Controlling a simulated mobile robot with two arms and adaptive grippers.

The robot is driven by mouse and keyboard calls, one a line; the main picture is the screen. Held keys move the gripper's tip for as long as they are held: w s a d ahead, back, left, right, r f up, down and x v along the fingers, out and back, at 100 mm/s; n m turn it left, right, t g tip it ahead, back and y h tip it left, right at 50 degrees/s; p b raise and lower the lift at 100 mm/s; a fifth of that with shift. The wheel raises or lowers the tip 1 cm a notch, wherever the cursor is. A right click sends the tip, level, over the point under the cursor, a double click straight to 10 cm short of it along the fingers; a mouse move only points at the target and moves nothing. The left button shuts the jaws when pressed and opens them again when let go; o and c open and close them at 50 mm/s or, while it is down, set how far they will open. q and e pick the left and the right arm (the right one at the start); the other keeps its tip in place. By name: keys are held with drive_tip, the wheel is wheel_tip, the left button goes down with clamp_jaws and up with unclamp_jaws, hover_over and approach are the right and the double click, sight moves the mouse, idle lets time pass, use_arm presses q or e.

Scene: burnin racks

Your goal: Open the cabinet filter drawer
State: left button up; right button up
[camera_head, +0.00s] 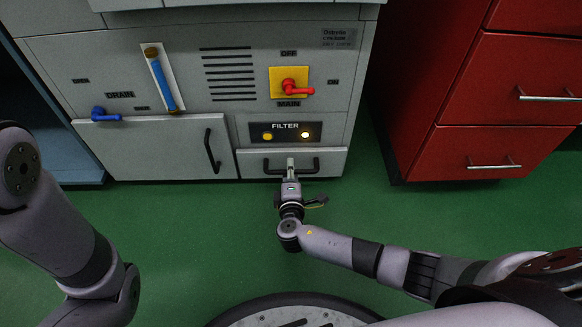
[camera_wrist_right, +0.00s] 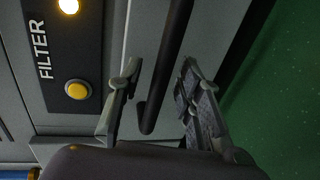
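The filter drawer (camera_head: 335,160) is a low, pale grey front at the cabinet's bottom right, under the FILTER panel (camera_head: 286,126). It looks shut, level with the door beside it. Its dark bar handle (camera_head: 309,172) runs across the front. My right gripper (camera_head: 290,163) is at the middle of the handle. In the right wrist view, the open fingers of the right gripper (camera_wrist_right: 160,72) stand on either side of the handle (camera_wrist_right: 168,68), with gaps showing. My left arm shows at the left, but its gripper is out of view.
The panel has a yellow button (camera_head: 267,136) and a lit lamp (camera_head: 305,135). A grey door (camera_head: 150,150) with a dark handle adjoins the drawer on the left. Red drawers (camera_head: 500,95) stand at the right. The green floor (camera_head: 200,225) before the cabinet is clear.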

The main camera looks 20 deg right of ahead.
drive_tip(key=shift+c, duration=0.3)
clamp_jaws()
idle(0.6)
